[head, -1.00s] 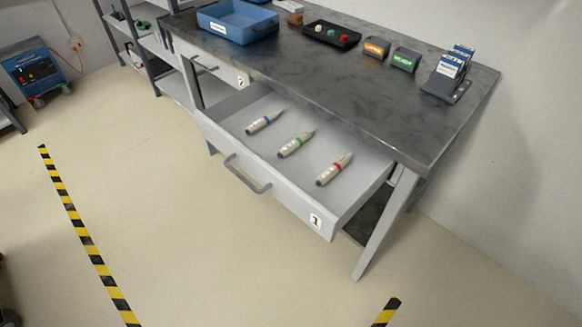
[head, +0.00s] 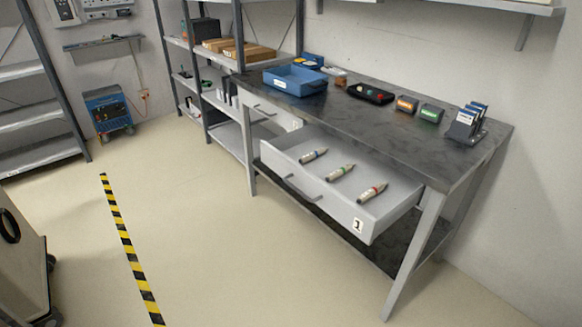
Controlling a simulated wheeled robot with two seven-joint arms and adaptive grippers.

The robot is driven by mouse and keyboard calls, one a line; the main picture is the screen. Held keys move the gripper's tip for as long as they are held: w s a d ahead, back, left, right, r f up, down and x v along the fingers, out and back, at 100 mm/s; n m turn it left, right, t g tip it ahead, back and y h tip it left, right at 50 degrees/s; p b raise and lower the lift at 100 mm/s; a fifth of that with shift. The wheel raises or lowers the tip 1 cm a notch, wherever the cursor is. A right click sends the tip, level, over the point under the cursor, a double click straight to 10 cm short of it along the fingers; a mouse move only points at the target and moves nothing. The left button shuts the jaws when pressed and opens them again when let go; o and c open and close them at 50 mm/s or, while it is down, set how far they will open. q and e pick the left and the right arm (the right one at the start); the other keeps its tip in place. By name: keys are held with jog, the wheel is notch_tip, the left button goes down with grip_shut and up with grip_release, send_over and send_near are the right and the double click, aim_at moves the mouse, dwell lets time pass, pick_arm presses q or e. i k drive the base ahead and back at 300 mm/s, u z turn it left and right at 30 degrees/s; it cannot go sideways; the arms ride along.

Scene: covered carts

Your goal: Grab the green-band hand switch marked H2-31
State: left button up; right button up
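The drawer marked 1 (head: 358,225) is pulled open under the workbench. Three pale, pen-shaped hand switches lie in it, apart from each other. The one with a green band (head: 341,173) is in the middle. The one with a blue band (head: 313,156) lies to its left, and the one with a red band (head: 372,192) to its right. Their lettering is too small to read, so I cannot tell which is H2-31. Neither of my grippers is in the head view.
Shelves stand behind left. Striped tape (head: 128,245) marks the open floor. A cart edge shows at lower left.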

aim_at(333, 176)
jog(key=u, duration=0.6)
jog(key=i, duration=1.25)
jog(key=z, duration=0.4)
